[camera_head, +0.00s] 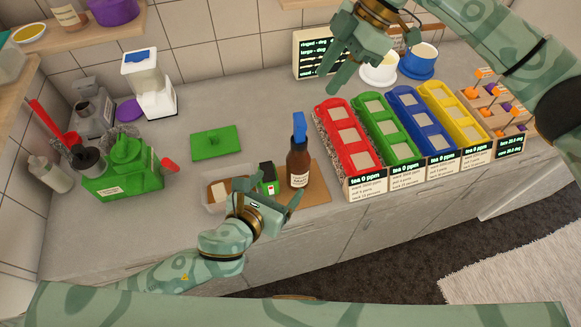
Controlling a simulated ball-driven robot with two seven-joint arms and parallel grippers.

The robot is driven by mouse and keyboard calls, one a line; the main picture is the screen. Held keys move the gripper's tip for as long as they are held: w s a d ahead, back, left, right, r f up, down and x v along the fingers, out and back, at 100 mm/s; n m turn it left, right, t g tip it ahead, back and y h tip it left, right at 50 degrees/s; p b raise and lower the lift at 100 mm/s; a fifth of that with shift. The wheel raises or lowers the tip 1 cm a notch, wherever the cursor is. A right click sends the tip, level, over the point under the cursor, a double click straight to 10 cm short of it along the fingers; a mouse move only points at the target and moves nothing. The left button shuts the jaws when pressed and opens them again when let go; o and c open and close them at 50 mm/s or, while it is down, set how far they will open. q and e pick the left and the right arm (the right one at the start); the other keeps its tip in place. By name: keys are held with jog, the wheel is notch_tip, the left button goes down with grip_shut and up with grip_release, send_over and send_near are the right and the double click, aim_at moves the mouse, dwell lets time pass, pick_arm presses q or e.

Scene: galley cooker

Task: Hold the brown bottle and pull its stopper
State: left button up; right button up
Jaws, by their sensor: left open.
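The brown bottle (298,163) stands upright on a brown board near the counter's front edge, with a pale label on its front. A blue stopper (299,127) sits in its neck. My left gripper (267,192) is open and empty, low and just left of the bottle's base, with one finger close to the bottle; I cannot tell if they touch. My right gripper (331,78) is above and to the right of the stopper, clear of it. Its fingers look apart with nothing between them.
A small green-and-black item (268,178) and a clear tray (214,196) are left of the bottle. Red, green, blue and yellow bins (350,138) stand close on the right. A green mat (215,142) lies behind left, with free counter around it.

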aim_at(300, 160)
pick_arm(q)
jog(key=x, duration=1.3)
jog(key=shift+w+f, duration=0.15)
jog(key=shift+f, duration=0.05)
jog(key=c, duration=1.2)
jog(key=shift+c, duration=0.2)
